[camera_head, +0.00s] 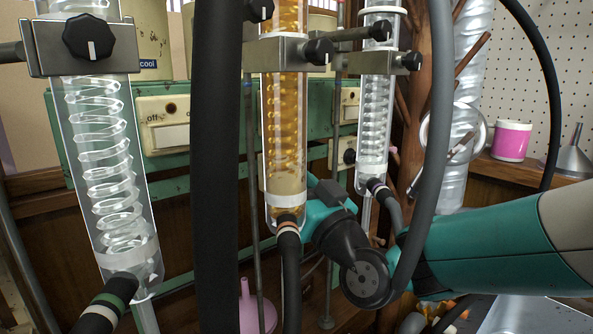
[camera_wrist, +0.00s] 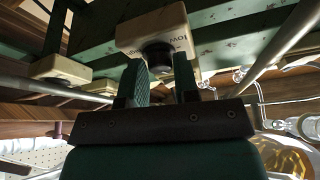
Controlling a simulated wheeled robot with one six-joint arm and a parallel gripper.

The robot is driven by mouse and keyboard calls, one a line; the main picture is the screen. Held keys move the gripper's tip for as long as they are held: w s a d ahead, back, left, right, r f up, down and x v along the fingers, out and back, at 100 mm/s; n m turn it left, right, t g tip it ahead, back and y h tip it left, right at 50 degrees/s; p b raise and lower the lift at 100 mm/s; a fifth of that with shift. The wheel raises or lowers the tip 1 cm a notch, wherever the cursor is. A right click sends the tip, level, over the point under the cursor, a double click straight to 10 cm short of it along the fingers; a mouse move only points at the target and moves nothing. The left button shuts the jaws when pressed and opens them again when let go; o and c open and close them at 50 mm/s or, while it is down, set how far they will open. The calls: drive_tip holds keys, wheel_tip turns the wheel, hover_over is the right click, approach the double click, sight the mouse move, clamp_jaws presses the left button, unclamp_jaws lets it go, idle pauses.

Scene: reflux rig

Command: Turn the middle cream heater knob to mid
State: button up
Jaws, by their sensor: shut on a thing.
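The cream heater box (camera_wrist: 150,30) is at the top middle of the wrist view, with part of a "low" label on its right. Its black knob (camera_wrist: 158,53) sits between the two green fingers of my gripper (camera_wrist: 159,66), which is shut on it. The knob's pointer is not visible. In the head view my wrist (camera_head: 345,240) reaches in from the right, behind the amber-filled condenser (camera_head: 284,140). The fingers, this box and its knob are hidden there.
A cream box marked "off" (camera_head: 165,123) is on the green frame at left. A clear coil condenser (camera_head: 105,170) stands in front, and another (camera_head: 374,110) right of the amber one. A thick black hose (camera_head: 215,170) and a grey hose (camera_head: 437,120) hang close by. Other cream boxes (camera_wrist: 62,68) are left in the wrist view.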

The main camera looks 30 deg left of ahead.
drive_tip(key=o, duration=0.9)
drive_tip(key=shift+b+v, duration=7.25)
drive_tip(key=shift+v, duration=1.55)
drive_tip(key=shift+r, duration=0.1)
